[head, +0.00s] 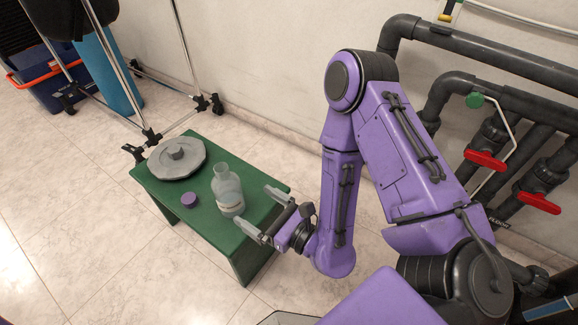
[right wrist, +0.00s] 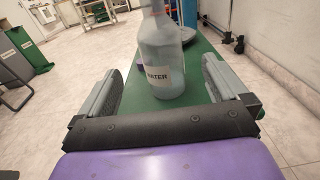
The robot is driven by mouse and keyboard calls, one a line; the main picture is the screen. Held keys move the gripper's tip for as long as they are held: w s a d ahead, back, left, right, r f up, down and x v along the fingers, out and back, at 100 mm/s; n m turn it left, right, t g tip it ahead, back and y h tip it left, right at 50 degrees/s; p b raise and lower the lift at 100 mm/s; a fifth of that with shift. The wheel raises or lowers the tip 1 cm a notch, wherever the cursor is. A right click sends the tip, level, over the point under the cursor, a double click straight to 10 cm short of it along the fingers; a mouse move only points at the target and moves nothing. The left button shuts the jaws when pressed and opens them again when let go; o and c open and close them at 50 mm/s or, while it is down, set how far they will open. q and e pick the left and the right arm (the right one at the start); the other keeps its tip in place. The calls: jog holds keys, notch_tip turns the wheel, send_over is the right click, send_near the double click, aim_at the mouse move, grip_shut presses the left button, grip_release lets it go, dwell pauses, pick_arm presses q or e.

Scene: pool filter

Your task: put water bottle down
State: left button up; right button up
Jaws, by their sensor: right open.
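The water bottle (head: 227,190) is clear with a white label and stands upright on a small green table (head: 245,235). In the right wrist view the bottle (right wrist: 162,55) stands ahead of my gripper with its label reading "WATER". My right gripper (head: 258,214) is open, its two fingers spread wide beside the lower part of the bottle. In the right wrist view the bottle lies beyond the gap between the fingers (right wrist: 163,95), and neither finger visibly touches it. My left gripper is not in view.
A purple cap (head: 189,200) and a grey round lid-like disc (head: 177,157) lie on the green table. A metal rack (head: 150,135) stands behind it. Grey pipes with red valve handles (head: 487,160) run along the wall at right.

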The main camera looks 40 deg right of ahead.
jog(key=s+f+n+g, duration=0.1)
jog(key=f+n, duration=0.1)
jog(key=n, duration=0.1)
jog(key=d+f+n+g+h, duration=0.1)
jog(key=f+n, duration=0.1)
jog(key=f, duration=0.1)
jog(key=s+f+n+g+h, duration=0.1)
jog(key=f+n, duration=0.2)
jog(key=shift+s+d+f+n+g, duration=0.15)
jog(key=shift+s+d+n+g, duration=0.15)
jog(key=shift+g, duration=0.1)
jog(key=s+d+f+n+g+h, duration=0.6)
jog(key=s+d+f+n+g, duration=0.4)
jog(key=s+f+n, duration=0.3)
jog(key=s+d+n, duration=0.1)
jog(key=s+n, duration=0.2)
jog(key=n, duration=0.1)
jog(key=shift+f+h, duration=0.3)
jog(key=shift+h, duration=0.1)
jog(key=shift+s, duration=0.1)
